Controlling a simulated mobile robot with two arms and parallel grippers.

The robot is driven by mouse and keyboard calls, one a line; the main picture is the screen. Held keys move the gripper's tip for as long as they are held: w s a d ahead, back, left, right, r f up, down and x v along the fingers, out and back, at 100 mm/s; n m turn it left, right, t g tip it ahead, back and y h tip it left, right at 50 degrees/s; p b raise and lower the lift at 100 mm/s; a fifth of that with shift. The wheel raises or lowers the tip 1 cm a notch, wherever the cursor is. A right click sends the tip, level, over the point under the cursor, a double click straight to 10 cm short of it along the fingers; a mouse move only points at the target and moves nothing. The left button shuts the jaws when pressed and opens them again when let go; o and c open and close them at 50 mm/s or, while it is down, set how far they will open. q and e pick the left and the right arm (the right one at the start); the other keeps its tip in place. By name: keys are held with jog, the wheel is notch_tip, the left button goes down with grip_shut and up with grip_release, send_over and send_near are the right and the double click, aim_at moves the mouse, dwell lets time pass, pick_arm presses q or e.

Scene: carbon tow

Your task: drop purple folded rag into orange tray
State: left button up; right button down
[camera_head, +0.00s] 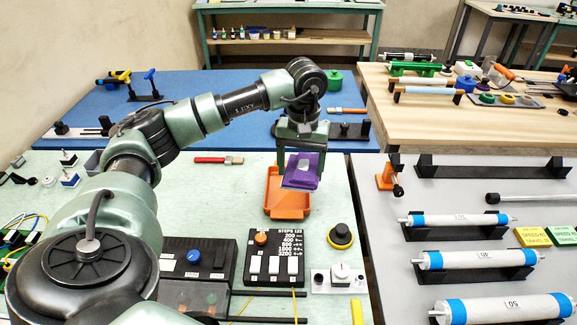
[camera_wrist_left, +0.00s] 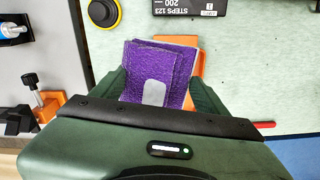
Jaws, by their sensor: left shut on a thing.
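The purple folded rag (camera_head: 302,171) with a pale grey patch is held in my left gripper (camera_head: 301,158), which is shut on it. The rag hangs above the orange tray (camera_head: 288,208), which rests on the light green table. In the left wrist view, the purple rag (camera_wrist_left: 160,72) sits between the fingers of my left gripper (camera_wrist_left: 162,85) and hides most of the orange tray (camera_wrist_left: 194,62). Whether the rag touches the tray's rim is hard to tell. My right gripper is not in view.
A switch box labelled STEPS 123 (camera_head: 276,259) and a yellow-black knob (camera_head: 341,236) stand in front of the tray. A red-handled brush (camera_head: 218,160) lies to its left. An orange clamp (camera_head: 389,176) and rollers (camera_head: 478,258) are on the grey table at right.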

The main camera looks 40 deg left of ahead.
pick_arm(q)
jog(key=w+a+n, duration=0.1)
jog(key=a+n, duration=0.1)
jog(key=a, duration=0.6)
notch_tip(320, 180, down, 6)
jog(key=b, duration=0.5)
jog(key=shift+a+f+b, duration=0.15)
jog(key=shift+f+b, duration=0.05)
jog(key=shift+b, duration=0.1)
jog(key=o, duration=1.4)
jog(key=shift+o, duration=0.2)
notch_tip(320, 180, up, 8)
